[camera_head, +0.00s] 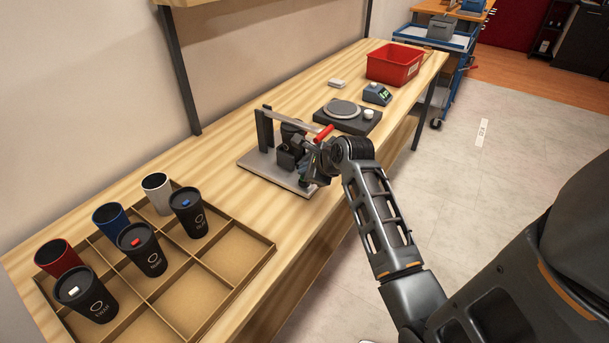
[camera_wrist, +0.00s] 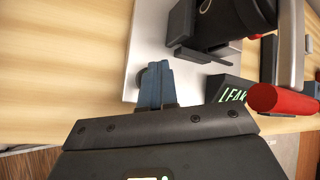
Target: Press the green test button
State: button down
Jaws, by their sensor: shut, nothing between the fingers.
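My gripper (camera_wrist: 156,72) is shut and empty, its two blue-grey fingers together over the light grey base plate (camera_wrist: 132,62) of the test fixture. In the head view my gripper (camera_head: 306,172) is at the fixture's front right, mostly hidden by my wrist. A dark round part (camera_wrist: 141,79) shows just left of the fingers, partly covered by them; I cannot tell whether it is the button or whether they touch. No green button is clearly visible. A black box with green "LEAK" lettering (camera_wrist: 232,92) stands right of the fingers.
The fixture's red handle (camera_wrist: 283,100) is close on the right, and a black cup (camera_wrist: 236,18) sits in its clamp. A cup tray (camera_head: 235,252) is at the left. A scale-like plate (camera_head: 343,109), a small display unit (camera_head: 377,93) and a red bin (camera_head: 394,64) stand behind.

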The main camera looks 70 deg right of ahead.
jog(key=shift+r+p, duration=0.9)
jog(key=shift+p, duration=0.2)
notch_tip(320, 180, up, 3)
jog(key=shift+f+p, duration=0.1)
jog(key=shift+p, duration=1.05)
jog(key=shift+r, duration=1.1)
jog(key=shift+a+f, duration=0.1)
